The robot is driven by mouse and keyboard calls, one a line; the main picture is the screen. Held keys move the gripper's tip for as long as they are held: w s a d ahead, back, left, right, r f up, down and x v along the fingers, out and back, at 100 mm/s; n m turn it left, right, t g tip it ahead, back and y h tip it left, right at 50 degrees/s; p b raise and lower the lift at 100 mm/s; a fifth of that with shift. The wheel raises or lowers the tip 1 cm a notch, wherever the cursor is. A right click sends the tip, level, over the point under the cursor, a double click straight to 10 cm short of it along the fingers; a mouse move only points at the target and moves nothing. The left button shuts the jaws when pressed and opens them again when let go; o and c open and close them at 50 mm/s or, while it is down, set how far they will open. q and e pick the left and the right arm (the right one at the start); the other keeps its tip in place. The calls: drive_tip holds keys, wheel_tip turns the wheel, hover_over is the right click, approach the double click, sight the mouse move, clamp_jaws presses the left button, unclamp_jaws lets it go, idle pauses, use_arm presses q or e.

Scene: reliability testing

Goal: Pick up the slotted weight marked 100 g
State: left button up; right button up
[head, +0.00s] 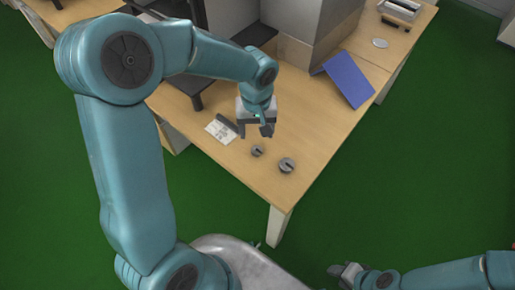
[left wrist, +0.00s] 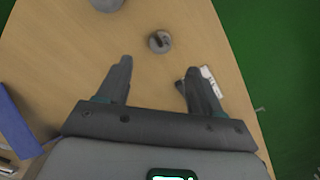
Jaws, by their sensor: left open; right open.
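Two grey slotted weights stand on the wooden table near its front corner. The smaller weight (head: 257,151) is nearer my left gripper, and the larger weight (head: 287,165) is to its right. In the left wrist view the smaller weight (left wrist: 159,41) lies just beyond the fingertips, between their lines, and the larger weight (left wrist: 107,5) is cut by the top edge. No mass marking is legible on either. My left gripper (head: 255,131) is open and empty above the table; its fingers also show in the left wrist view (left wrist: 158,68). My right gripper (head: 345,272) is open, low and off the table.
A printed card (head: 219,132) lies left of my left gripper, with a dark object beside it. A blue folder (head: 348,79) lies near the right edge, by a grey box. A white disc (head: 380,43) is farther back. The table (head: 322,130) is clear right of the weights.

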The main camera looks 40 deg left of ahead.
sight(257, 146)
use_arm(q)
drive_tip(key=shift+s+f, duration=0.25)
drive_tip(key=shift+f, duration=0.75)
wheel_tip(257, 146, down, 6)
drive_tip(key=shift+d+r, duration=0.15)
drive_tip(key=c, duration=1.2)
